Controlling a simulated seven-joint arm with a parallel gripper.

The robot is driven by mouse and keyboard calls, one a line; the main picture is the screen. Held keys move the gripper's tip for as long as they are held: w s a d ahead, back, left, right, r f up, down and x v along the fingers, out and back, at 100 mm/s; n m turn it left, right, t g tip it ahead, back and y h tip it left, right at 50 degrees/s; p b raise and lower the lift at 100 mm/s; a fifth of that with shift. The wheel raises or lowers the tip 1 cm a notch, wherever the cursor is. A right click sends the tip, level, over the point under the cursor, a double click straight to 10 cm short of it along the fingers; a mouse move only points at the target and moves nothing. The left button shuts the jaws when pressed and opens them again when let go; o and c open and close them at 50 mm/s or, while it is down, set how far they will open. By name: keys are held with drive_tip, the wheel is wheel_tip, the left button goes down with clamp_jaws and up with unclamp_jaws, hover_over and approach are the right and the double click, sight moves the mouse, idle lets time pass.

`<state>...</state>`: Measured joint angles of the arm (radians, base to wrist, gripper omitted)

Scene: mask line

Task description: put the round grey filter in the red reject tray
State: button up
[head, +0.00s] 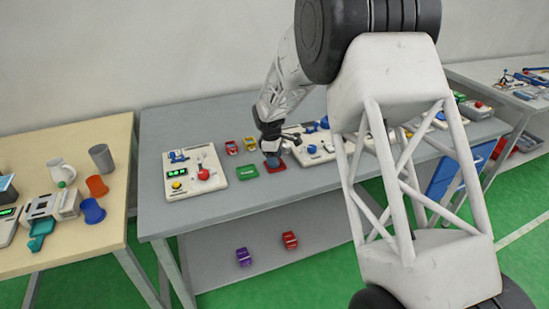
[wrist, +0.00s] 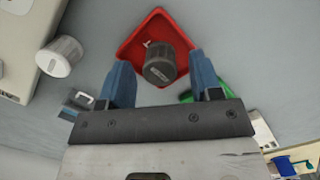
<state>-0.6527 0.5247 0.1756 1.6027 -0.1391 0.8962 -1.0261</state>
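The red tray (wrist: 158,24) lies on the grey bench below my gripper. It also shows in the head view (head: 285,165), partly hidden by my gripper. A round dark grey filter (wrist: 160,70) is over the tray's floor in the wrist view and appears to rest in it. My gripper (wrist: 163,75) is open, with its two blue fingers on either side of the filter and a visible gap at each side. In the head view my gripper (head: 271,152) is low over the tray, and the filter cannot be made out there.
A green tray (head: 248,172) lies just left of the red tray. A pale round cylinder (wrist: 58,57) is at the left in the wrist view. A panel (head: 190,185) with a red knob stands further left on the bench. Small red and yellow items (head: 231,147) lie behind.

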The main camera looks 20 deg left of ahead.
drive_tip(key=shift+r, duration=0.1)
wheel_tip(320, 180, up, 12)
drive_tip(key=a, duration=0.1)
drive_tip(key=shift+s+a, duration=0.15)
drive_tip(key=shift+a, duration=0.05)
idle(0.6)
drive_tip(key=shift+d+r, duration=0.1)
idle(0.7)
drive_tip(key=s+d+r+m, duration=0.3)
drive_tip(key=s+d+r, duration=0.25)
drive_tip(key=d, duration=0.65)
drive_tip(key=s+d+r+m+t+y, duration=0.1)
drive_tip(key=s+d+r+m, duration=0.4)
drive_tip(key=d, duration=0.7)
drive_tip(key=s+d+r+m, duration=0.2)
drive_tip(key=s+d+r, duration=0.3)
drive_tip(key=d, duration=0.7)
drive_tip(key=s+d+f+m, duration=0.1)
drive_tip(key=s+d+m, duration=0.4)
drive_tip(key=s+d, duration=0.4)
drive_tip(key=s+d+f+m+t, duration=0.1)
drive_tip(key=s+d+m, duration=0.4)
drive_tip(key=s+d, duration=0.5)
drive_tip(key=s, duration=0.9)
drive_tip(key=shift+s+d+f, duration=0.15)
drive_tip(key=shift+d+f, duration=0.1)
drive_tip(key=shift+f, duration=0.05)
